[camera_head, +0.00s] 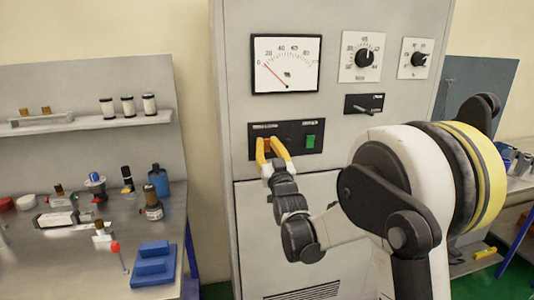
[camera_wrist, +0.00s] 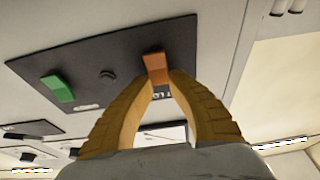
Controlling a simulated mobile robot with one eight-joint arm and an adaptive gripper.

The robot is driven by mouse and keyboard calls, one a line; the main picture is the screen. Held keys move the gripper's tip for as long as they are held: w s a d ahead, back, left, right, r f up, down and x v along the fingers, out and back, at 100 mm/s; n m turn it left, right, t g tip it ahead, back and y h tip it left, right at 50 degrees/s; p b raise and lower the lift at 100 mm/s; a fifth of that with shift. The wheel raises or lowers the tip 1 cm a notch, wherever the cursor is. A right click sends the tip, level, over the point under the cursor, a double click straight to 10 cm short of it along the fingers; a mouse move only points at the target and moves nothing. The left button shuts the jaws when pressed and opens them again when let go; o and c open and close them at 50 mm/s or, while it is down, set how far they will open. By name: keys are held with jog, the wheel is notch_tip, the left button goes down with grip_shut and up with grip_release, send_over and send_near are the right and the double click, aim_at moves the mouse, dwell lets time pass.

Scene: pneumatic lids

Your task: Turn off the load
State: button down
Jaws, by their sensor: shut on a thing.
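A black switch panel (camera_head: 297,127) is set on the grey cabinet front, with a green rocker switch (camera_head: 310,142) at its right. My gripper (camera_head: 267,145) has its yellow fingers at the left part of this panel. In the wrist view the fingertips (camera_wrist: 163,80) close on an orange-red switch (camera_wrist: 155,66), which sticks out from the panel. The green switch (camera_wrist: 57,88) is to the left there, with a small dark knob (camera_wrist: 108,75) between the two. The panel lettering is too small or partly hidden to read.
Above the panel are a dial gauge (camera_head: 286,64), its red needle towards the left end, a dark lever switch (camera_head: 364,104) and two round knobs (camera_head: 365,58) (camera_head: 419,59). A cluttered bench (camera_head: 75,265) stands at left. My arm hides much of the lower right cabinet.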

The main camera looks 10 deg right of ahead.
dwell(0.3)
jog(key=c, duration=1.2)
grip_release()
jog(key=shift+w+f, duration=0.1)
jog(key=shift+w, duration=0.1)
jog(key=shift+s, duration=0.1)
jog(key=v, duration=1.2)
